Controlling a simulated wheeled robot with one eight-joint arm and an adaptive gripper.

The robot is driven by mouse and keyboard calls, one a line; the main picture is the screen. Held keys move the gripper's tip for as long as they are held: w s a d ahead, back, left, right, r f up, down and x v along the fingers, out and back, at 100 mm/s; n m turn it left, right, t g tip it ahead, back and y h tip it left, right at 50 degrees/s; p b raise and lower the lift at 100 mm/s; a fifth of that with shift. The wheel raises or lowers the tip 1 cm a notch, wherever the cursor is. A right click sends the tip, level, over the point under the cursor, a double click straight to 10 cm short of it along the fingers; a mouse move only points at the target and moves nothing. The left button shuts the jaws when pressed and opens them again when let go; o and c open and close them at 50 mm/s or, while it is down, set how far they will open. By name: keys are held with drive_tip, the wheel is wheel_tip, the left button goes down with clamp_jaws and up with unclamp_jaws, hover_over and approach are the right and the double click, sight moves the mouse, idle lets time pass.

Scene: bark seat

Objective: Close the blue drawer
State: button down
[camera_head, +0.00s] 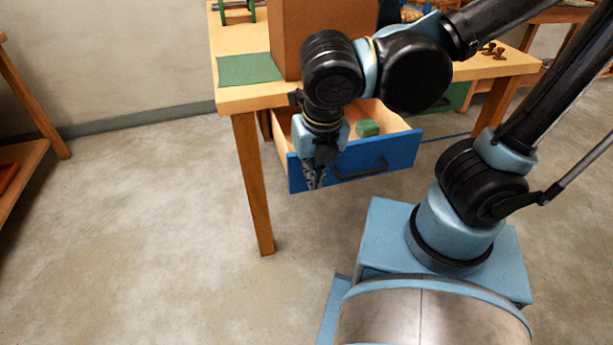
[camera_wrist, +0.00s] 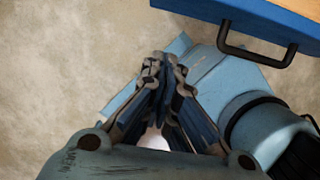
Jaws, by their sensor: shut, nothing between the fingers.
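The blue drawer (camera_head: 380,157) is pulled out under the wooden table, its inside showing from above. A black bar handle (camera_head: 360,171) is on its front. A small green block (camera_head: 367,128) lies inside the drawer. My gripper (camera_head: 313,186) points down at the left part of the drawer front, shut and empty. Whether it touches the front cannot be told. In the wrist view, the closed fingertips (camera_wrist: 163,62) are left of and below the drawer front (camera_wrist: 245,18) and the handle (camera_wrist: 256,52), with a gap in the picture.
The wooden table (camera_head: 238,98) stands above the drawer, with a green mat (camera_head: 248,69) and a brown box (camera_head: 310,30) on top. A table leg (camera_head: 252,185) is left of the drawer. A green drawer front (camera_head: 447,100) is to the right.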

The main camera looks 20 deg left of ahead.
sight(305, 179)
drive_tip(key=shift+w+a+f, duration=0.55)
drive_tip(key=shift+w+f, duration=0.25)
drive_tip(key=shift+f, duration=0.35)
drive_tip(key=shift+w+a+f, duration=0.5)
drive_tip(key=shift+w+f, duration=0.25)
drive_tip(key=shift+f, duration=0.35)
drive_tip(key=shift+w+a+f, duration=0.55)
drive_tip(key=shift+w+f, duration=0.25)
drive_tip(key=shift+f, duration=0.35)
